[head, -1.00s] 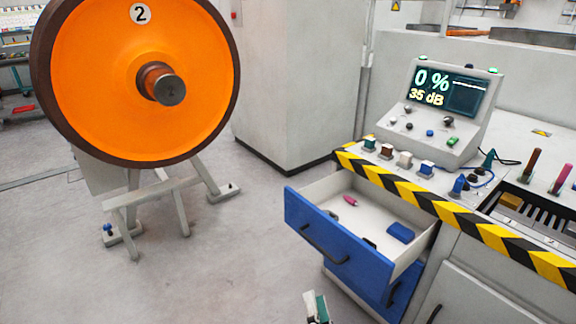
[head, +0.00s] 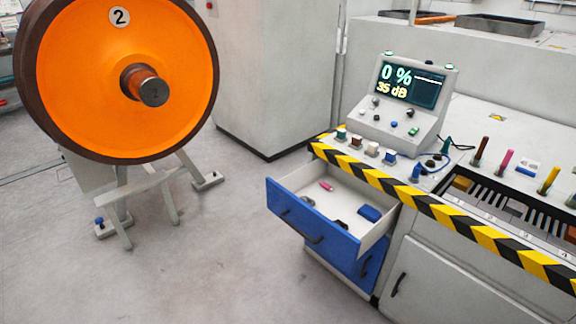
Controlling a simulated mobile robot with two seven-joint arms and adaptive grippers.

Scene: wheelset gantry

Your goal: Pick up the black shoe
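I cannot single out a black shoe for certain. Several small blocks stand along the bench edge: a green-topped one (head: 341,131), a brown one (head: 356,141), a white one (head: 372,149) and a blue one (head: 390,157). Neither of my grippers shows in the head view.
A pink item (head: 326,186) and a blue box (head: 369,212) also lie in the drawer. A console (head: 405,105) reading 0 % and 35 dB stands on the striped-edge bench (head: 455,220). A large orange wheel (head: 80,80) stands at left. The floor (head: 220,270) between is clear.

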